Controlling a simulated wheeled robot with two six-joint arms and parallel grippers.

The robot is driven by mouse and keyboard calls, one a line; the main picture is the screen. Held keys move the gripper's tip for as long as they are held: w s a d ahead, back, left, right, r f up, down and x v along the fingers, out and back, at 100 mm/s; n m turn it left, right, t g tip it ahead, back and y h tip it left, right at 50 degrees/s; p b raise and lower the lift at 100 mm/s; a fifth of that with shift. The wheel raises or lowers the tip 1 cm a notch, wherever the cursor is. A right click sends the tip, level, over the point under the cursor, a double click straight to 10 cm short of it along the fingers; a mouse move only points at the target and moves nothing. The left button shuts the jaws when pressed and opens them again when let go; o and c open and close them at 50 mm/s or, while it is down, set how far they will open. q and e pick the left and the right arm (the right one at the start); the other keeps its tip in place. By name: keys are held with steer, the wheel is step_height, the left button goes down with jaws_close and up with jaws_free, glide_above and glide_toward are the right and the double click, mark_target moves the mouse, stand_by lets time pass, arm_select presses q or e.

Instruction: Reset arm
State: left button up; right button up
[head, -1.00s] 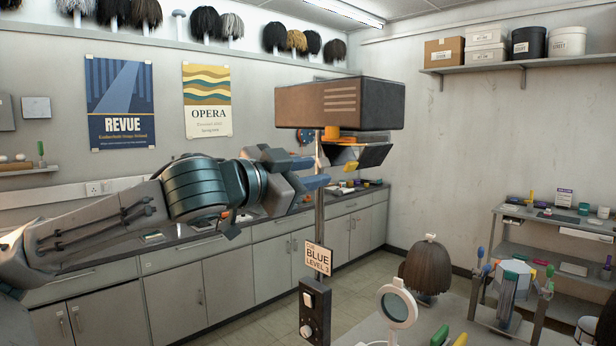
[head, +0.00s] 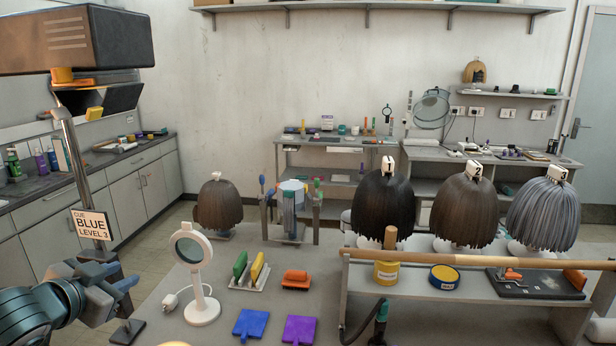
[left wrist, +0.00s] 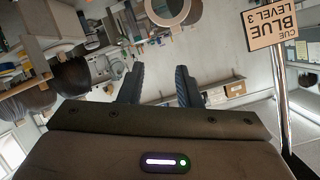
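My left gripper (head: 122,290) is at the lower left of the head view, low beside the metal pole and just below the "CUE BLUE LEVEL 3" sign (head: 91,225). In the left wrist view its two dark fingers (left wrist: 158,84) stand apart with nothing between them, so it is open and empty. The sign (left wrist: 268,20) shows upside down at the upper right there, close to the gripper. My right gripper is in neither view.
A brown lamp box (head: 75,38) tops the pole (head: 75,150). The table (head: 250,325) holds a round magnifier mirror (head: 188,250), coloured brushes, a blue pad (head: 251,323) and a purple pad (head: 299,329). Wigs numbered 1 to 3 stand behind a wooden rail (head: 480,260).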

arm_select(q)
steer(key=s+d+f+n+g, duration=0.1)
steer(key=s+d+f+g, duration=0.15)
steer(key=f, duration=0.55)
steer(key=s+d+f+n+g+y, duration=0.1)
steer(key=s+f, duration=0.3)
steer(key=f, duration=0.3)
steer(key=s+d+f+n+g, duration=0.1)
steer(key=s+f, duration=0.3)
steer(key=f, duration=0.4)
steer(key=s+d+f+n+g, duration=0.1)
steer(key=s+d+f+g, duration=0.2)
steer(key=s+f, duration=0.4)
steer(key=s+d+f+n+g, duration=0.1)
steer(key=s+d+f+g, duration=0.3)
steer(key=s, duration=0.5)
steer(key=s+a+f+x, duration=0.1)
steer(key=s+a+x, duration=0.15)
steer(key=x, duration=1.25)
steer(key=s+a+x, duration=0.1)
steer(key=s+x, duration=0.2)
steer(key=x, duration=1.1)
steer(key=s+a+f+g, duration=0.1)
steer(key=s+f, duration=1.8)
steer(key=f, duration=0.1)
steer(key=shift+a+y, duration=0.25)
steer(key=shift+y, duration=0.05)
steer(key=shift+f, duration=0.1)
